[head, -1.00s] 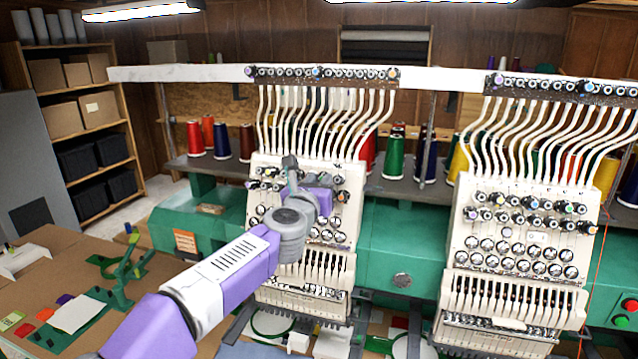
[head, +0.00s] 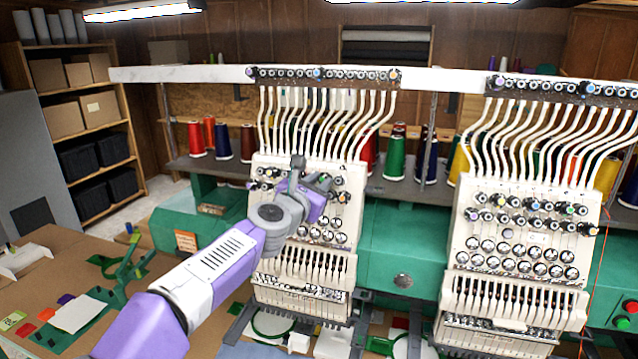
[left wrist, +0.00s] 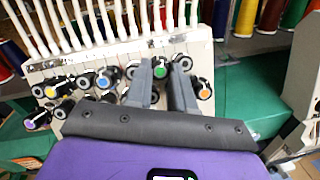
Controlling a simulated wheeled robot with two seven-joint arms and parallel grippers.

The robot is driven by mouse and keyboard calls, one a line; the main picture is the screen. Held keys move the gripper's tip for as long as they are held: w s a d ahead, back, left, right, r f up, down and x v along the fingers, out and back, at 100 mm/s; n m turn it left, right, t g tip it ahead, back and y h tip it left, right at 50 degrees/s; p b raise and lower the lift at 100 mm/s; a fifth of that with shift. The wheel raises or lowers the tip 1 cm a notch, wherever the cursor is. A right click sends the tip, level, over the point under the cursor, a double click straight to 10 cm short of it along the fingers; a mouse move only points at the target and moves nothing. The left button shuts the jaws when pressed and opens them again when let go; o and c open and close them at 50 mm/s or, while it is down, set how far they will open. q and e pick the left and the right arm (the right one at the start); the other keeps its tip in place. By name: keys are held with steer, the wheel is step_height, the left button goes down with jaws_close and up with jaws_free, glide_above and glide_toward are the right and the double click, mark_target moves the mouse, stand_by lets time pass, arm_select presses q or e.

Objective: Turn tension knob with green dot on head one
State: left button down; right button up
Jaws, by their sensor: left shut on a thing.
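Head one (head: 262,215) is the cream sewing head at the middle of the head view, with rows of black tension knobs on its face. My left gripper (head: 322,182) is up against the upper knob rows and hides part of them. In the left wrist view, the tension knob with the green dot (left wrist: 159,71) sits between the two grey fingers of my left gripper (left wrist: 161,82), which are shut on it. The knob is still on the head. My right gripper is in neither view.
Close beside the fingers are an orange-dot knob (left wrist: 204,94) and a blue-dot knob (left wrist: 103,81). White thread tubes (head: 330,115) rise above the head. A second head (head: 475,240) stands at the right. Thread cones (head: 395,155) line the shelf behind.

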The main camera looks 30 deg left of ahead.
arm_select(q)
steer(key=m+h, duration=0.1)
steer(key=m, duration=0.1)
steer(key=m+h+p, duration=0.1)
steer(key=m, duration=0.2)
steer(key=shift+a+r+g, duration=0.2)
steer(key=shift+g, duration=0.1)
steer(key=shift+m+g+h+p, duration=0.3)
steer(key=shift+m+h+p, duration=0.5)
steer(key=shift+m, duration=1)
steer(key=c, duration=1)
jaws_free()
steer(key=shift+o, duration=0.2)
steer(key=s+r, duration=0.1)
steer(key=s, duration=0.6)
steer(key=shift+s+a, duration=0.25)
